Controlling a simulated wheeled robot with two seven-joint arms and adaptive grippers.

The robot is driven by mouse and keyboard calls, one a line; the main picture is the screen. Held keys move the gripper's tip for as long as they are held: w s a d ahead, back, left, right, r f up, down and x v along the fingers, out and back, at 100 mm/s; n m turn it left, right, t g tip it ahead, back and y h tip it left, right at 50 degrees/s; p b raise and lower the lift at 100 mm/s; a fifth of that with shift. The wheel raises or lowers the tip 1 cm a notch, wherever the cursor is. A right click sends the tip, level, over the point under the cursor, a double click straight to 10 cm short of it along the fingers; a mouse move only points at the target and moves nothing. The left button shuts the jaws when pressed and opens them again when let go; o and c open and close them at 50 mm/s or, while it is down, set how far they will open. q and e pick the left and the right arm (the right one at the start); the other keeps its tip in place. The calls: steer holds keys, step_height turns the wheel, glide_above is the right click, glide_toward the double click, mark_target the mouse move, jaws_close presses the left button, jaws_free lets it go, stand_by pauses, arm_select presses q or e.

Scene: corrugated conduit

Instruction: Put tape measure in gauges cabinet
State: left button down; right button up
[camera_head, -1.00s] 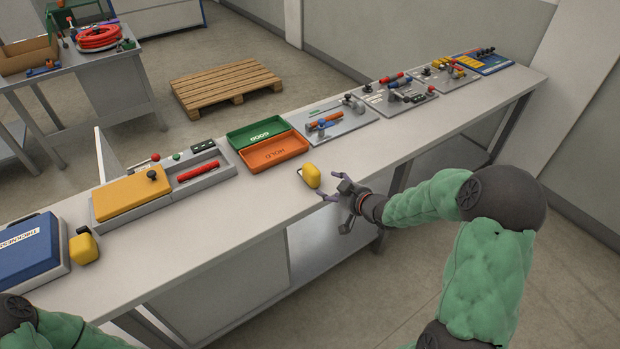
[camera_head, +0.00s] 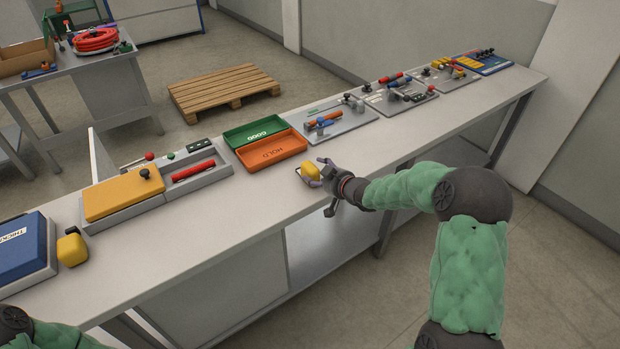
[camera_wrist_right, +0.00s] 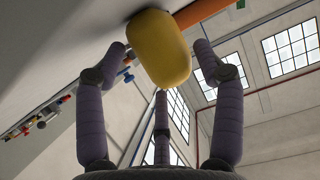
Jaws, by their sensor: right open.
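A small rounded yellow item (camera_head: 310,171), which looks like the tape measure, lies on the bench near its front edge, with a dark loop beside it. My right gripper (camera_head: 320,172) is open, with its fingers around the item. In the right wrist view the yellow body (camera_wrist_right: 160,48) sits between the spread purple fingers (camera_wrist_right: 162,62); gaps show at the sides. A similar yellow item (camera_head: 72,249) stands beside the blue box at the left. A grey cabinet body (camera_head: 225,295) is under the bench; no label shows. My left gripper is out of view.
The long bench (camera_head: 235,215) holds a yellow-lidded case (camera_head: 122,195), a green tray (camera_head: 257,132), an orange tray (camera_head: 270,152) and several tool boards toward the far right. A blue box (camera_head: 25,250) stands at the left. A wooden pallet (camera_head: 222,88) lies behind.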

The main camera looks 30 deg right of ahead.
mark_target(310, 162)
steer(key=shift+x, duration=0.9)
steer(key=shift+r, duration=0.1)
steer(key=c, duration=1.3)
steer(key=shift+r, duration=0.5)
step_height(310, 162, up, 2)
steer(key=shift+r+p, duration=0.15)
steer(key=shift+p, duration=0.5)
steer(key=s+a+r+p, duration=0.1)
steer(key=s+a+r, duration=0.2)
steer(key=s+a+r+p, duration=0.2)
steer(key=s+a+r, duration=0.1)
steer(key=s, duration=0.1)
steer(key=s+a+r+p, duration=0.1)
steer(key=s+a+r, duration=0.2)
steer(key=s, duration=0.1)
steer(key=shift+r+p, duration=0.35)
